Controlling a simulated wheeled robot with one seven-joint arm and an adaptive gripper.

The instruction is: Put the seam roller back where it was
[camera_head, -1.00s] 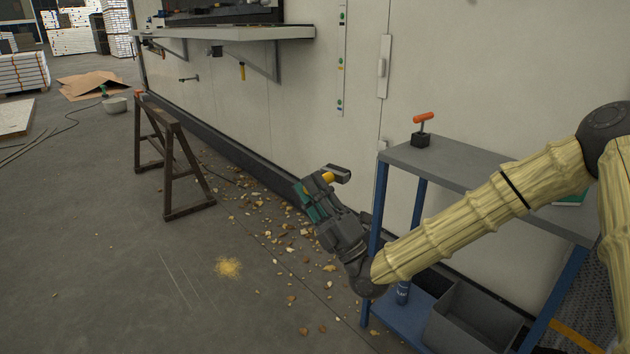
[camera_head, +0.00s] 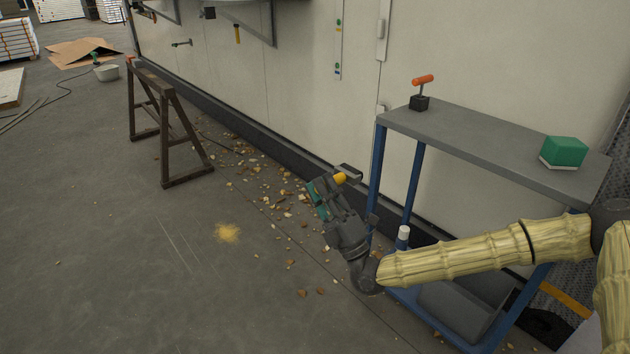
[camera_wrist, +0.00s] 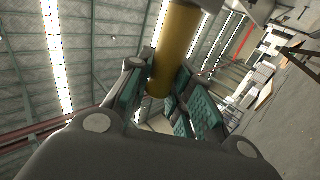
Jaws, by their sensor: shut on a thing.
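My gripper (camera_head: 329,192) is shut on a yellow-handled tool (camera_head: 340,179) with a dark head, which looks like the seam roller. It holds it in the air left of the blue-legged cart, below the level of the cart's top. In the wrist view my gripper (camera_wrist: 165,108) has the yellow cylindrical handle (camera_wrist: 174,48) between its teal pads. The tool's head is mostly out of the wrist view.
The cart's grey top (camera_head: 470,142) carries an orange-handled tool in a black block (camera_head: 419,102) and a green-and-white block (camera_head: 564,152). A grey bin (camera_head: 458,308) and a white-capped bottle (camera_head: 402,236) are lower down. A sawhorse (camera_head: 170,135) and scattered chips are left.

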